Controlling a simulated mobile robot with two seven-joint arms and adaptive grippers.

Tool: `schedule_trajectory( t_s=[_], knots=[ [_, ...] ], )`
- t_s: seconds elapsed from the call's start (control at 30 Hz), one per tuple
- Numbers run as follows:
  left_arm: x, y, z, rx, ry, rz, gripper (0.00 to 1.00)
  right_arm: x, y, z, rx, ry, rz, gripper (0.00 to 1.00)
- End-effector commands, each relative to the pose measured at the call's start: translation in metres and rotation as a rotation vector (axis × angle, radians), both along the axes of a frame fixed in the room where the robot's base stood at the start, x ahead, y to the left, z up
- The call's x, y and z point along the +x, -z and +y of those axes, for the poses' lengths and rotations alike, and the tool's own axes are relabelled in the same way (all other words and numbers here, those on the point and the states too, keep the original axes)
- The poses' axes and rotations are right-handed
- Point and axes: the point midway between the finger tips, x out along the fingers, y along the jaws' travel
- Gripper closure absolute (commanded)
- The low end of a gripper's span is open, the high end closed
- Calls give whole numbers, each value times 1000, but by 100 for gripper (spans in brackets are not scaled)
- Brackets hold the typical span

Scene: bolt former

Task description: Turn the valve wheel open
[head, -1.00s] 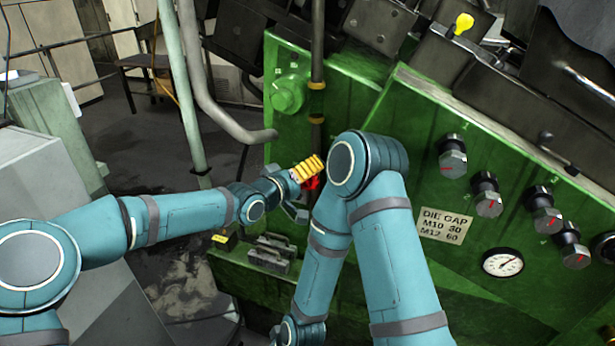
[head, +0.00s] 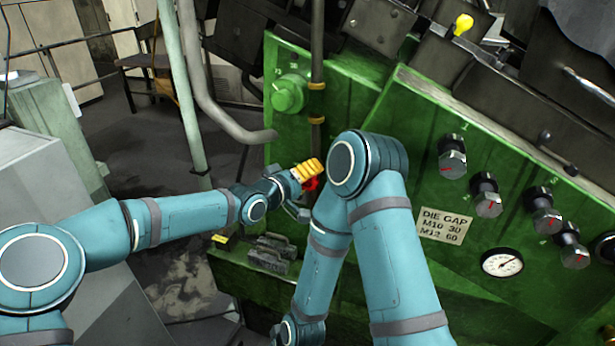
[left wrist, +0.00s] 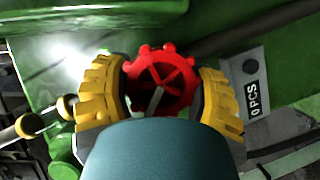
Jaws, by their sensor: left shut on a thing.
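The red valve wheel (left wrist: 180,72) has a knobbed rim and spokes. In the left wrist view it sits between the two yellow finger pads of my left gripper (left wrist: 162,92), which is shut on it. In the head view only a small red part of the wheel (head: 312,184) shows beside my left gripper (head: 306,172); my right arm hides some of the area around it. The lower part of the wheel is hidden by my wrist in the left wrist view. My right gripper is not in view.
The green machine panel (head: 400,190) carries several knobs, a round gauge (head: 502,262) and a die gap label (head: 446,225). A vertical pipe (head: 317,60) runs above the wheel.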

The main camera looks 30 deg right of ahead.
Motion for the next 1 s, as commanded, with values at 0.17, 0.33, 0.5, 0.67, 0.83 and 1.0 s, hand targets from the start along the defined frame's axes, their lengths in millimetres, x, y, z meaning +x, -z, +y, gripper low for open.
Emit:
schedule_trajectory(
  t_s=[0.17,0.33,0.5,0.67,0.83,1.0],
  knots=[
    [1,0,1,-66,-2,78,76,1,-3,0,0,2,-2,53],
    [1,3,1,-150,-2,174,76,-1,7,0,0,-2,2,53],
    [1,5,1,-232,-1,268,76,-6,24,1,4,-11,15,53],
    [1,4,1,-297,-1,344,76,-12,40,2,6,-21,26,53],
    [1,3,1,-345,-1,401,76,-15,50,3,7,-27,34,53],
    [1,1,0,-371,-2,432,76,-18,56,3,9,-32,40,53]
  ],
)
